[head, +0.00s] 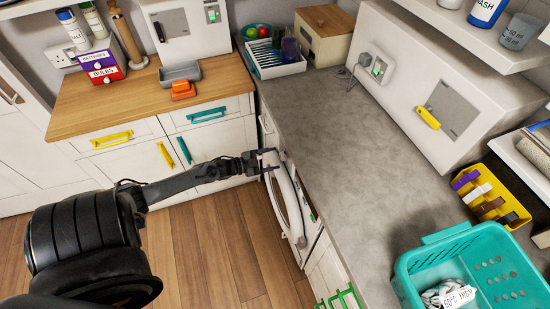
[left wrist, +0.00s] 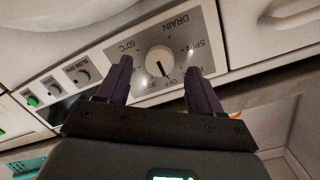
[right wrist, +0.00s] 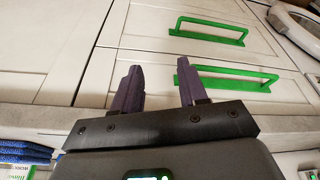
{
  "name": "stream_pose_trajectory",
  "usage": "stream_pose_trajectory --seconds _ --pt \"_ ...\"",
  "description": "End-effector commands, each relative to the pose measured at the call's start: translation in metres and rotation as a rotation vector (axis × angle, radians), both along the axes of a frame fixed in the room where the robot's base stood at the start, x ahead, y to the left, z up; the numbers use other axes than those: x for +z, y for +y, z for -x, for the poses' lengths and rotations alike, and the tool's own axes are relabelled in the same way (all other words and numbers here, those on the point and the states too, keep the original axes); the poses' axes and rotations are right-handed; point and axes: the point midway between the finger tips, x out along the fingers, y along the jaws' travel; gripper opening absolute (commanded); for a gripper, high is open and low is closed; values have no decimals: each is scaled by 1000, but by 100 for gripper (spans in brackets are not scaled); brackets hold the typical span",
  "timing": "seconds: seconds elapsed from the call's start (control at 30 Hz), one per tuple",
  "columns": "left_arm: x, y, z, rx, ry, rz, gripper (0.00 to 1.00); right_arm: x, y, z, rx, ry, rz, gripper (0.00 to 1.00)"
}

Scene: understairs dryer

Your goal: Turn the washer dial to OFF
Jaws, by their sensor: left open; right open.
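The washer (head: 312,228) is under the grey counter, its front with a round door facing left in the head view. My left gripper (head: 265,164) is at its far upper front. My left gripper (left wrist: 160,66) is open, fingers on either side of the dial; contact is unclear. The dial is hidden in the head view. My right gripper (right wrist: 158,65) is open and empty.
Smaller knobs (left wrist: 82,75) and a green button (left wrist: 32,101) sit left of the dial. My right gripper faces drawers with green handles (right wrist: 212,29). A teal basket (head: 465,262) stands on the counter (head: 335,130), whose middle is clear.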

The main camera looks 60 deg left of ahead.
Motion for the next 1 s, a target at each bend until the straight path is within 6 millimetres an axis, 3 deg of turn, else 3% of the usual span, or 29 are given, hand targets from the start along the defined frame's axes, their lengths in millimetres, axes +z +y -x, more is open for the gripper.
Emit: stream_pose_trajectory --seconds 0.3,0.5,1.0 --pt "5 9 53 -1 3 0 66 3 1 0 -2 0 -4 43" --pt "8 13 75 0 2 1 66 3 1 0 -2 0 -4 43" --pt "10 15 83 0 0 0 66 3 -2 0 4 0 7 43"
